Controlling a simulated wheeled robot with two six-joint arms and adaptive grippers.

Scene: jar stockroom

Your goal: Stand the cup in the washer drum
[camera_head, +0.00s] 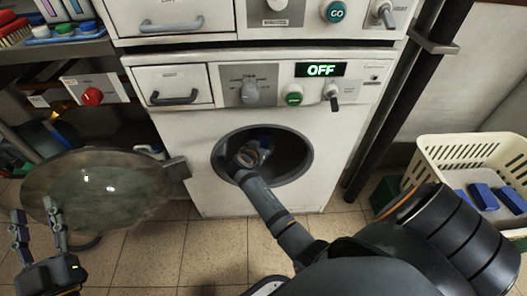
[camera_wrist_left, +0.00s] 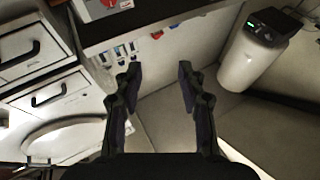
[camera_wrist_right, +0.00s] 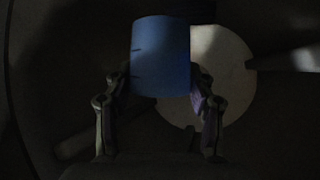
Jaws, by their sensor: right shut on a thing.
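The washer (camera_head: 190,150) has its round drum (camera_head: 293,158) open at the front, dark inside. My right arm reaches through the opening, and my right gripper (camera_head: 250,155) is inside the drum. The right gripper is shut on the blue cup (camera_wrist_right: 160,58), which shows between its fingers in the right wrist view. In that dim view I cannot tell whether the cup touches the drum wall. In the head view the cup is mostly hidden by the gripper. My left gripper (camera_head: 36,212) is open and empty, in front of the washer door; its spread fingers show in the left wrist view (camera_wrist_left: 160,78).
The round glass door (camera_head: 95,188) stands swung open to the left. A cream basket (camera_head: 470,150) with blue items stands at the right, beside a dark post (camera_head: 395,95). A second machine is stacked above. A shelf with a red knob (camera_head: 92,96) is at the left.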

